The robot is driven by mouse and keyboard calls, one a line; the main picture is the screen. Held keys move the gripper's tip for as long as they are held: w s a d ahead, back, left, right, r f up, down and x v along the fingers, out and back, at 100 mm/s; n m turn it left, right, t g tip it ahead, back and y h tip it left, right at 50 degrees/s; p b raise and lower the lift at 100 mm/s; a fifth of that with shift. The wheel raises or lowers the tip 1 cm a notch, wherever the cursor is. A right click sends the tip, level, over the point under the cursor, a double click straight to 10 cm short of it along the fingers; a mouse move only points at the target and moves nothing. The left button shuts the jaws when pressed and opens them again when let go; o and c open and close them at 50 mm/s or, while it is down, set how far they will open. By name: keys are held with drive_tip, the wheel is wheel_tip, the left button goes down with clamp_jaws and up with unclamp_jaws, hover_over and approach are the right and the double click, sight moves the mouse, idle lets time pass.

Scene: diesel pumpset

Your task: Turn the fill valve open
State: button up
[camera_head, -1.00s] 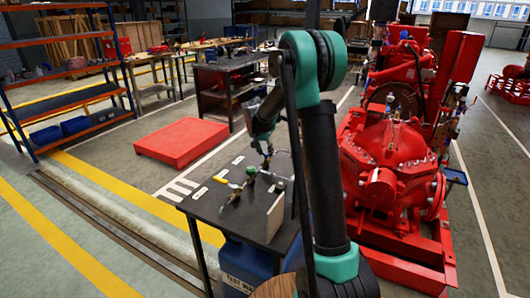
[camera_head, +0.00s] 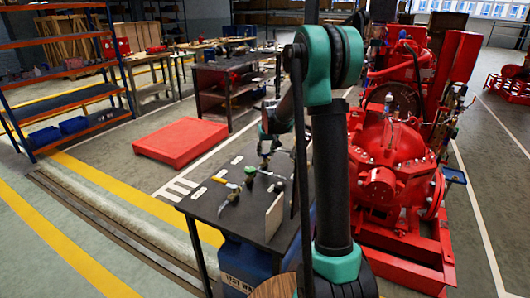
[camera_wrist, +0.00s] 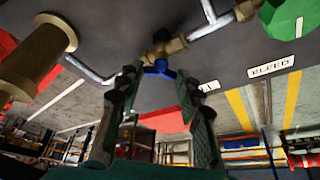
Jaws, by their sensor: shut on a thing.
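In the wrist view, a brass valve (camera_wrist: 163,45) with a blue handle (camera_wrist: 158,69) sits on a grey pipe run above the dark panel. My gripper (camera_wrist: 158,78) has its two fingers on either side of the blue handle and is shut on it. A white label beside the handle is mostly hidden by a finger, so I cannot read it. In the head view, my gripper (camera_head: 268,147) is at the far part of the dark bench (camera_head: 210,204). The handle is too small to make out there.
A green round part (camera_wrist: 287,18) lies near a label reading BLEED (camera_wrist: 271,66). A large brass cylinder (camera_wrist: 38,55) is close on the left. A yellow-handled valve (camera_head: 232,186) and an upright plate (camera_head: 274,217) are on the bench. The red pumpset (camera_head: 390,165) stands to the right.

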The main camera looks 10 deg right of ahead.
drive_tip(key=n, duration=0.2)
drive_tip(key=n+y, duration=0.1)
drive_tip(key=shift+d+n+y, duration=0.2)
drive_tip(key=shift+n+y, duration=0.1)
drive_tip(key=shift+n, duration=0.1)
drive_tip(key=shift+w+d+n+g+y, duration=0.1)
drive_tip(key=shift+n+g+y, duration=0.25)
drive_tip(key=shift+n, duration=0.75)
drive_tip(key=shift+w+d+n+g+y, duration=0.1)
drive_tip(key=shift+n+g+y, duration=0.25)
drive_tip(key=shift+n, duration=0.75)
drive_tip(key=o, duration=1.2)
drive_tip(key=shift+c, duration=0.2)
drive_tip(key=v, duration=1.2)
drive_tip(key=shift+a, duration=0.1)
